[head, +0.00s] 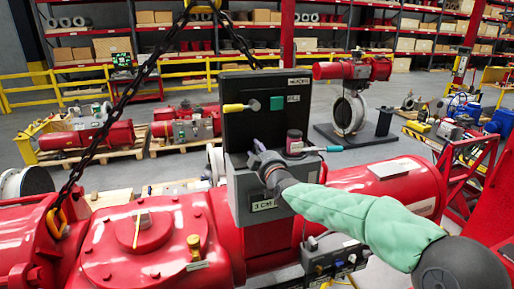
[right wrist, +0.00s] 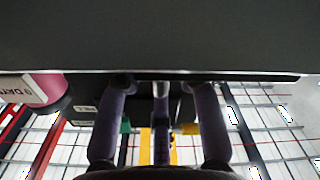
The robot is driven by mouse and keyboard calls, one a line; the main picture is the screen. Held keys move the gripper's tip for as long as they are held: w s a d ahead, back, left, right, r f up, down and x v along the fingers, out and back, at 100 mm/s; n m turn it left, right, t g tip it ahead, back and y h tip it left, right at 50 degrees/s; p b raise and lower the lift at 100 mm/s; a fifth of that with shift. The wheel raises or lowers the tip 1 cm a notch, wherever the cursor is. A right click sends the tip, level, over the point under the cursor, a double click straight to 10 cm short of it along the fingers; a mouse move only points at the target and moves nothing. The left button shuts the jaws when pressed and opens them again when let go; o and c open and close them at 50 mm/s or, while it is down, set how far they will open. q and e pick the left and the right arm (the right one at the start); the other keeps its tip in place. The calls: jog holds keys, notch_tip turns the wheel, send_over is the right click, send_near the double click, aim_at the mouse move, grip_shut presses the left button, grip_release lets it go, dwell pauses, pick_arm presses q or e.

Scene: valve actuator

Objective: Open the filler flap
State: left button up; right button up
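The red valve actuator (head: 150,235) carries a grey control box (head: 247,192) with an upright black panel (head: 240,130) behind its top. I cannot clearly pick out the filler flap. My right gripper (head: 258,150) is at the top of the grey box, in front of the panel. My left gripper is not in view.
A black chain (head: 120,108) hangs at the left. Another red actuator (head: 352,70) stands behind.

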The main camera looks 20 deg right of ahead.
jog(key=shift+w, duration=0.75)
grip_shut()
